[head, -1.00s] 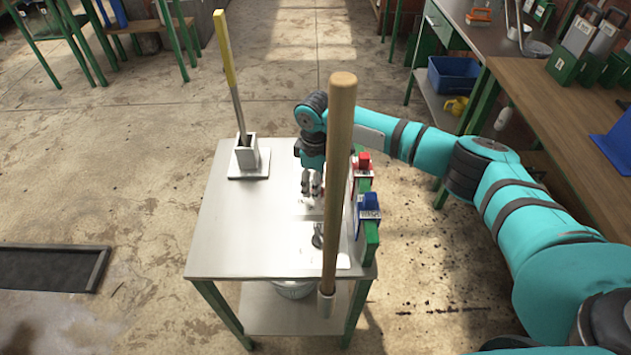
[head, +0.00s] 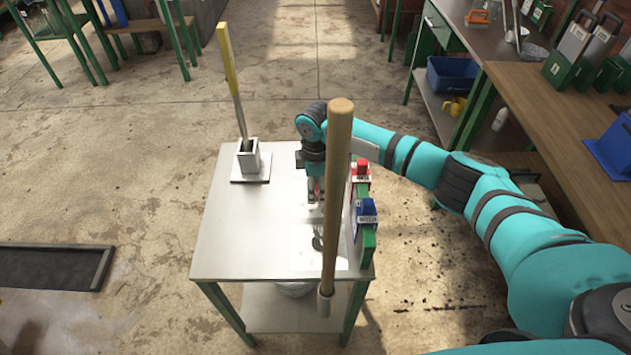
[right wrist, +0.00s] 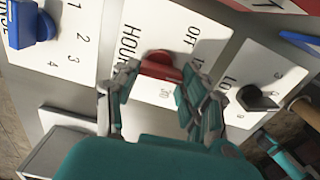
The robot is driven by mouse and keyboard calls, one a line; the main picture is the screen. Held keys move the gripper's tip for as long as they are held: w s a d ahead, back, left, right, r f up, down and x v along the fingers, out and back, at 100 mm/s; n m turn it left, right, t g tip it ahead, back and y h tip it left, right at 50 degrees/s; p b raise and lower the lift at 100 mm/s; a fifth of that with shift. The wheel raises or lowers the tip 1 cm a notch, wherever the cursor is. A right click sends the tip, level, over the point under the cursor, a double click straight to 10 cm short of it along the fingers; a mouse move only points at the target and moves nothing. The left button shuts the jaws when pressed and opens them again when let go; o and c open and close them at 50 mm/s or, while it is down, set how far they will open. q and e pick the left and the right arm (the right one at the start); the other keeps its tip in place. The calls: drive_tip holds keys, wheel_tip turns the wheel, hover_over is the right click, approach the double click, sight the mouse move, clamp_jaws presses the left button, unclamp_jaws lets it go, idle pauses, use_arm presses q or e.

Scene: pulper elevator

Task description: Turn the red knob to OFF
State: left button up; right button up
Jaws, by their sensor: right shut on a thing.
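The red knob (right wrist: 157,66) sits on a white dial plate marked OFF, HOUR, 15 and 30 in the right wrist view. My right gripper (right wrist: 155,92) has one finger on each side of the knob and is shut on it. Which mark the knob points to is hard to tell, as the fingers cover part of the plate. In the head view my right gripper (head: 315,194) points down over the metal table, partly beside a wooden pole, with a little red between its fingers. My left gripper is not in view.
A blue knob (right wrist: 32,24) and a black knob (right wrist: 258,98) flank the red one. A wooden pole (head: 337,200) stands in front of my right arm. Red (head: 361,171) and blue (head: 367,212) blocks stand along the right edge of the metal table (head: 235,235).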

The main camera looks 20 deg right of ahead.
drive_tip(key=n+p, duration=0.1)
drive_tip(key=n, duration=0.2)
drive_tip(key=shift+r, duration=0.1)
drive_tip(key=n, duration=0.2)
drive_tip(key=shift+s+d+n+p, duration=0.1)
drive_tip(key=shift+n+p, duration=0.2)
drive_tip(key=shift+p, duration=0.1)
drive_tip(key=n, duration=0.5)
drive_tip(key=shift+d+n, duration=0.1)
drive_tip(key=shift+n, duration=0.2)
drive_tip(key=o, duration=1.2)
wheel_tip(320, 180, up, 12)
drive_tip(key=shift+f, duration=0.1)
